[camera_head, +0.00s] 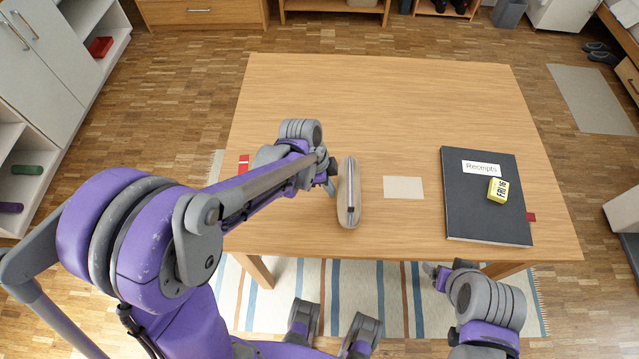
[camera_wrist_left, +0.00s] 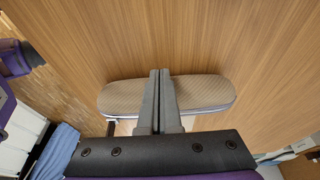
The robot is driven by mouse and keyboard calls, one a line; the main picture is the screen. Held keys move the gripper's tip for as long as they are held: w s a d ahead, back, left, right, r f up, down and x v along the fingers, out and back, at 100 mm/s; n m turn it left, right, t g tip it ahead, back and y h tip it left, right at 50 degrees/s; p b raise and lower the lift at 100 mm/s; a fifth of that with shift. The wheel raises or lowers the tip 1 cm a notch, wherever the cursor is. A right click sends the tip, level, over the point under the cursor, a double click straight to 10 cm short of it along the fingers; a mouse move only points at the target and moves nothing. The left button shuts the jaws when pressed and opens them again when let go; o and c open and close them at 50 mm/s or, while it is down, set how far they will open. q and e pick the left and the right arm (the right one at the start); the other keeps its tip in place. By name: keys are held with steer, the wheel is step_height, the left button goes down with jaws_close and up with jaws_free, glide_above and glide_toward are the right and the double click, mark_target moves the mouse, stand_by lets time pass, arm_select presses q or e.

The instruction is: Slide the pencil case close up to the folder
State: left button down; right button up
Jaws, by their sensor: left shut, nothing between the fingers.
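The pencil case (camera_head: 356,200) is a long beige, rounded case with a dark zip line, lying near the middle of the table. It also shows in the left wrist view (camera_wrist_left: 205,92), running across the picture. My left gripper (camera_head: 333,184) is at the left side of the case, shut and empty. In the wrist view its closed fingers (camera_wrist_left: 160,72) overlap the case; I cannot tell whether they touch it. My right gripper (camera_head: 432,271) is below the table's front edge, its fingers unclear.
A flat beige card (camera_head: 403,187) lies between case and folder. A yellow block (camera_head: 497,190) marked "FRI 16" sits on the folder. Red pieces show at the table's left edge (camera_head: 243,163) and beside the folder (camera_head: 531,217). The table's (camera_head: 380,100) far half is clear.

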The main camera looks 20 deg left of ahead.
arm_select(q)
steer(key=shift+d, duration=0.1)
steer(key=w+d, duration=0.2)
steer(key=d, duration=0.5)
steer(key=w+d+b, duration=0.1)
steer(key=w+d, duration=0.1)
steer(key=d, duration=0.5)
steer(key=w+d+b, duration=0.1)
steer(key=w+d, duration=0.1)
steer(key=d, duration=0.5)
steer(key=shift+w+d, duration=0.1)
steer(key=shift+d, duration=0.05)
arm_select(e)
step_height(320, 180, down, 2)
steer(key=shift+s+f, duration=0.1)
steer(key=shift+s, duration=0.05)
